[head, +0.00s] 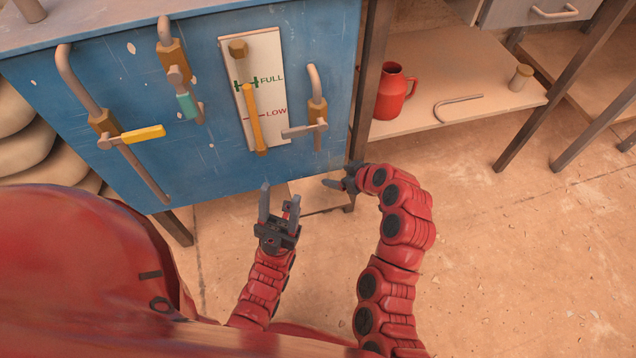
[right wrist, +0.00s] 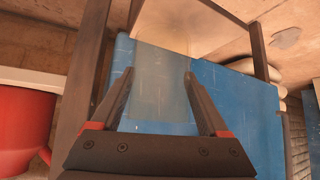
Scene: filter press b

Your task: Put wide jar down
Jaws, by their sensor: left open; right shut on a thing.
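My right gripper (head: 338,177) is near the lower right corner of the blue tank, below and left of the shelf. In the right wrist view its fingers (right wrist: 158,82) stand apart on either side of a clear, greyish see-through body, which I take to be the wide jar (right wrist: 158,98). The blue panel shows through it, and its outline is faint. In the head view I cannot clearly make out the jar. My left gripper (head: 279,203) is open and empty, below the tank's lower edge.
The blue tank (head: 210,165) carries pipes, valves and a level gauge (head: 252,90). On the shelf (head: 430,119) at the right are a red jug (head: 394,92), a bent rod (head: 458,100) and a small lidded jar (head: 521,78). Bare shelf lies between them. Dark posts (head: 371,70) flank the shelf.

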